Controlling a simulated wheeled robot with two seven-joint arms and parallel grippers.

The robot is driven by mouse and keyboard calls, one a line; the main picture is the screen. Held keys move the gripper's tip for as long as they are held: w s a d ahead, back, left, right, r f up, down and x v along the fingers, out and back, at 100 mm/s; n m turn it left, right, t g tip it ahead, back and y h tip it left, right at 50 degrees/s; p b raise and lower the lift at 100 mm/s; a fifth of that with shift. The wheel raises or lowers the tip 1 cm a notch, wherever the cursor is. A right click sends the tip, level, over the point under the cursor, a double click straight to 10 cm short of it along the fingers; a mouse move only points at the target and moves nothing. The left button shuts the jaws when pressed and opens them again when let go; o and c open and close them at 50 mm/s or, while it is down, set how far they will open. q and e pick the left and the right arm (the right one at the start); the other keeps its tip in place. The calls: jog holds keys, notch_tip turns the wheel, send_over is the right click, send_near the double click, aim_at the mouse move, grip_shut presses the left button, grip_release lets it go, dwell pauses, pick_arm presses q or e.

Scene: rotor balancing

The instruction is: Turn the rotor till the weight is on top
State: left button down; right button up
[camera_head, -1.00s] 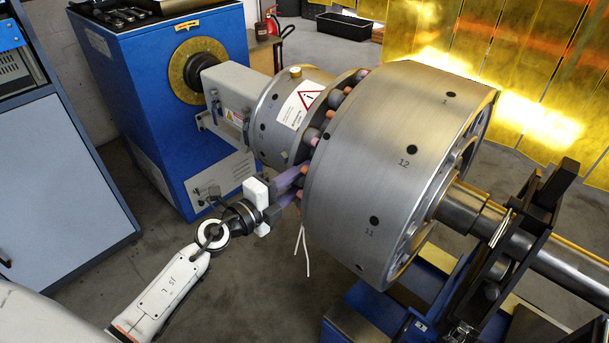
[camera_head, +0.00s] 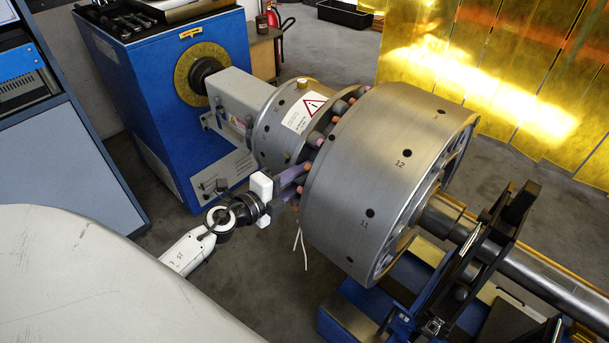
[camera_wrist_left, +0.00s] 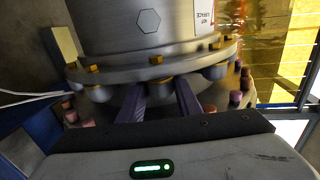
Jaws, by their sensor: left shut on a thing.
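The rotor (camera_head: 365,165) is a large steel drum lying on a horizontal shaft, with dark holes and the numbers 11 and 12 on its rim. A steel coupling hub (camera_head: 272,135) with a warning label joins it on the left. A small brass-coloured piece (camera_head: 302,83) sits on top of the hub; I cannot tell if it is the weight. My left gripper (camera_head: 294,182) reaches in at the coupling from the lower left. In the left wrist view its two purple fingers (camera_wrist_left: 160,104) are shut on a grey coupling pin (camera_wrist_left: 158,89). My right gripper is out of view.
A blue drive cabinet (camera_head: 165,95) stands behind the hub. A dark bearing stand (camera_head: 465,260) carries the shaft at the right. Yellow curtain strips (camera_head: 490,80) hang behind. Thin white cables (camera_head: 300,248) hang below the coupling. A blue-grey cabinet (camera_head: 65,160) stands at left.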

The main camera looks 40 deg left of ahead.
pick_arm(q)
jog(key=c, duration=1.3)
grip_release()
jog(key=shift+s+f, duration=0.2)
jog(key=shift+f, duration=0.3)
jog(key=shift+r, duration=0.1)
jog(key=v, duration=1)
jog(key=shift+b, duration=0.3)
jog(key=shift+s, duration=0.15)
